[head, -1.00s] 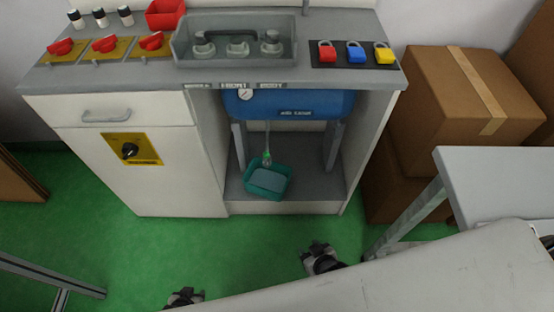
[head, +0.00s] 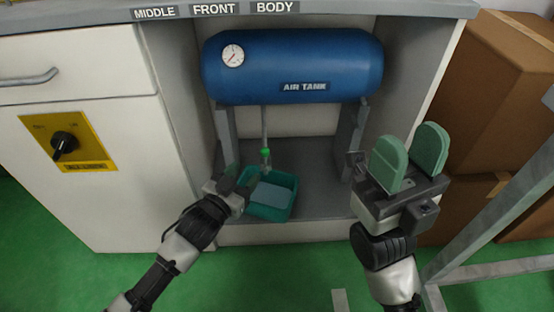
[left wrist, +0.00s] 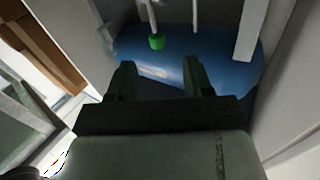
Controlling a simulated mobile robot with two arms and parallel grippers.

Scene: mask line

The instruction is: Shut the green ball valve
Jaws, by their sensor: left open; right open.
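The green ball valve (head: 265,152) is a small green part on the thin pipe (head: 264,125) below the blue air tank (head: 290,68). It also shows in the left wrist view (left wrist: 157,41), ahead of the fingers and a little to the left of centre. My left gripper (head: 240,177) is open and empty, just left of and below the valve, apart from it. Its two fingers also show in the left wrist view (left wrist: 159,78). My right gripper (head: 410,155) is open and empty, with green pads, right of the cabinet opening.
A teal bin (head: 285,205) with a grey-blue surface inside stands on the cabinet floor below the valve. Tank legs (head: 350,140) flank the pipe. A yellow switch panel (head: 68,143) is on the left door. Cardboard boxes (head: 505,90) stand at the right.

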